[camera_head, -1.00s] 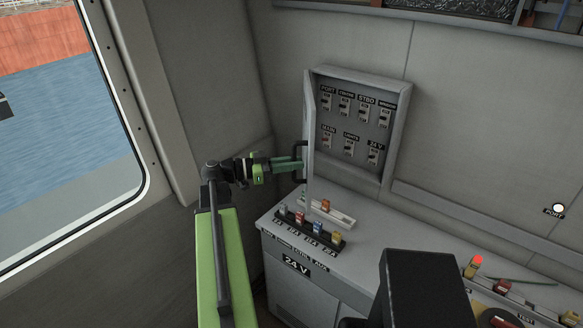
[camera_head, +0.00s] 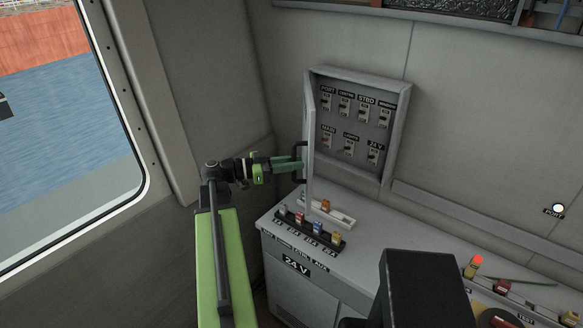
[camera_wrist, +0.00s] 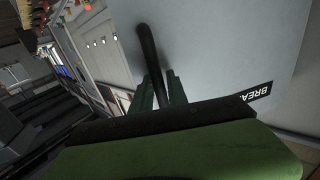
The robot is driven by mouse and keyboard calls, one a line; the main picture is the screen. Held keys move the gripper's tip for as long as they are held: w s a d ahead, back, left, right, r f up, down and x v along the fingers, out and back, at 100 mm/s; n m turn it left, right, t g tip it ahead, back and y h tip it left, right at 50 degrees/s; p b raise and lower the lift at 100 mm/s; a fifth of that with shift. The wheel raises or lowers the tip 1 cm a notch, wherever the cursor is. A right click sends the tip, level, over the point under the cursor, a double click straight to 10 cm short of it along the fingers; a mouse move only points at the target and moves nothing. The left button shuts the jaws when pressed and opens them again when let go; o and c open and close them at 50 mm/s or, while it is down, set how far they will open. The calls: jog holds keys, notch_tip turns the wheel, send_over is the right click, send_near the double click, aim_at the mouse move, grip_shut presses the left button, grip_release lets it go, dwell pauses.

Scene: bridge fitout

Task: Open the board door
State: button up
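The board door (camera_head: 309,146) stands swung out from the left edge of the breaker board (camera_head: 348,125), seen nearly edge-on, and the breakers inside show. Its dark handle (camera_head: 299,163) is on the door's outer face. My gripper (camera_head: 300,164) is at the handle from the left. In the wrist view the door face (camera_wrist: 215,50) fills the right side, with part of a "BREA..." label. The black handle (camera_wrist: 149,55) runs down between my two green fingers (camera_wrist: 162,90), which sit close on either side of it. The exact finger contact is hard to see.
Below the board is a grey cabinet (camera_head: 297,265) marked 24 V, with a row of coloured fuses (camera_head: 309,229) and a white tray (camera_head: 334,212) on top. A window (camera_head: 65,120) is at the left. A console (camera_head: 510,295) stands at the lower right.

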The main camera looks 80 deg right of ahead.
jog(key=o, duration=0.5)
jog(key=shift+s, duration=0.1)
jog(key=shift+o, duration=0.2)
jog(key=v, duration=0.7)
jog(key=v, duration=1.7)
jog(key=shift+a, duration=0.15)
